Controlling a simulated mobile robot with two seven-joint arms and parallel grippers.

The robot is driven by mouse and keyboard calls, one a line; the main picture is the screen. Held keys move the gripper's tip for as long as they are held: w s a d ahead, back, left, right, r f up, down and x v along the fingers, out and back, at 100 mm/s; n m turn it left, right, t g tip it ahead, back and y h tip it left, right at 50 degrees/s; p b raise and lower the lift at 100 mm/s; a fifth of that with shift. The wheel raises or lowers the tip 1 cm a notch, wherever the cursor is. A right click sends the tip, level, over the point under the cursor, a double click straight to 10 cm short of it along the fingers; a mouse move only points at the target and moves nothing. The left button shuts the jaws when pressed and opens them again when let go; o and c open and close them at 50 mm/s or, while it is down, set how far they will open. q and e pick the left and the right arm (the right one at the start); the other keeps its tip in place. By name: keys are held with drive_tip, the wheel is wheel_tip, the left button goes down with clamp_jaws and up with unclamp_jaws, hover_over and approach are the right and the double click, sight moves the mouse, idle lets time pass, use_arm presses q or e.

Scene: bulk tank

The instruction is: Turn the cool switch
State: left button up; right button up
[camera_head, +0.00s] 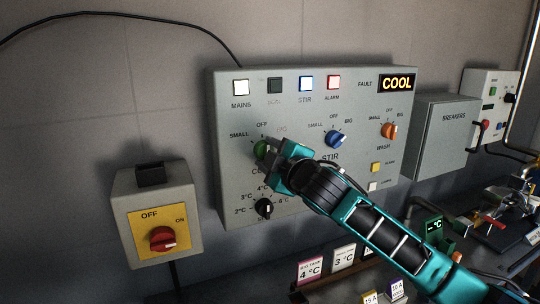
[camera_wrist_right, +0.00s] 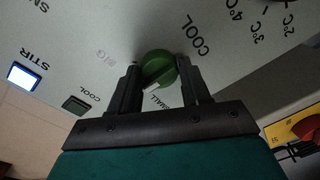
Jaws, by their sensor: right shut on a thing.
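The cool switch is a round green knob (camera_head: 261,148) on the grey control panel (camera_head: 240,112), partly hidden by my right gripper (camera_head: 270,150). In the right wrist view the green knob (camera_wrist_right: 157,66) sits between the two dark fingers of my right gripper (camera_wrist_right: 158,88), which is shut on it. A pale mark on the knob lies on the side toward the SMALL label. The lamp marked COOL (camera_wrist_right: 75,103) is dark. The panel's display (camera_head: 397,83) reads COOL in yellow. My left gripper is not in view.
A blue STIR knob (camera_head: 335,139) and orange WASH knob (camera_head: 389,131) are to the right. A black temperature knob (camera_head: 264,208) is below. Bare wall (camera_head: 90,100) lies left of the panel.

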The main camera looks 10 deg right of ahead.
drive_tip(key=shift+r, duration=0.25)
idle(0.3)
drive_tip(key=o, duration=0.8)
drive_tip(key=shift+o, duration=1)
drive_tip(key=shift+f, duration=0.1)
drive_tip(key=shift+s, duration=0.1)
drive_tip(key=b+v, duration=0.1)
drive_tip(key=v, duration=1.1)
drive_tip(key=shift+s, duration=0.35)
drive_tip(key=shift+d, duration=0.1)
